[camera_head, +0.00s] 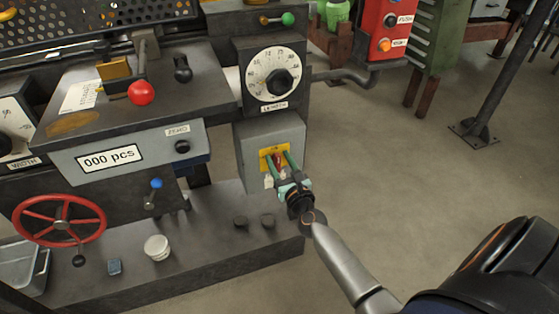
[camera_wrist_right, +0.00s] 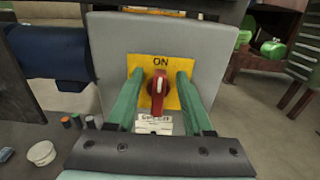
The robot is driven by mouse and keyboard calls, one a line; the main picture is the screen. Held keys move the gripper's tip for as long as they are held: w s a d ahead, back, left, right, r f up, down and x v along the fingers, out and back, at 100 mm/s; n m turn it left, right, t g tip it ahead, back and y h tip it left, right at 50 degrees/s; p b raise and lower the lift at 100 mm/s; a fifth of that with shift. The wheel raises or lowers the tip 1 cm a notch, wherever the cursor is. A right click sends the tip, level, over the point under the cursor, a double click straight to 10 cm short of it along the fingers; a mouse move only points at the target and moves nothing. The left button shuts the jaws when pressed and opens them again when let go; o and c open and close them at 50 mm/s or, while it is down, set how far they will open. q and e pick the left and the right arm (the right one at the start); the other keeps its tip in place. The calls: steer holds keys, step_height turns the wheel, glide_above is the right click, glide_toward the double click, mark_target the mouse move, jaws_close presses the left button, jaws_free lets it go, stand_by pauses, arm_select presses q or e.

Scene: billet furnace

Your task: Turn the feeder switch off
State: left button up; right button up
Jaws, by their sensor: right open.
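The feeder switch is a red rotary handle (camera_wrist_right: 158,92) on a yellow plate (camera_wrist_right: 178,66) marked ON at its top. The handle stands upright, with its upper end toward ON. It is mounted on a grey box (camera_head: 250,142), below the LENGTH dial in the head view. My right gripper (camera_head: 284,164) is in front of the box, with its two green fingers on either side of the red handle (camera_head: 277,159). In the right wrist view the fingers (camera_wrist_right: 160,98) are apart, with gaps to the handle. A label below the handle is partly hidden. My left gripper is not in view.
The LENGTH dial (camera_head: 273,76) sits right above the switch box. A bent pipe (camera_head: 350,76) runs right from the machine toward a red box (camera_head: 383,30). A red handwheel (camera_head: 60,220) and a white cup (camera_head: 157,247) are at lower left.

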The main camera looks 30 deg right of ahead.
steer(key=shift+c, duration=0.3)
jaws_close()
stand_by(0.3)
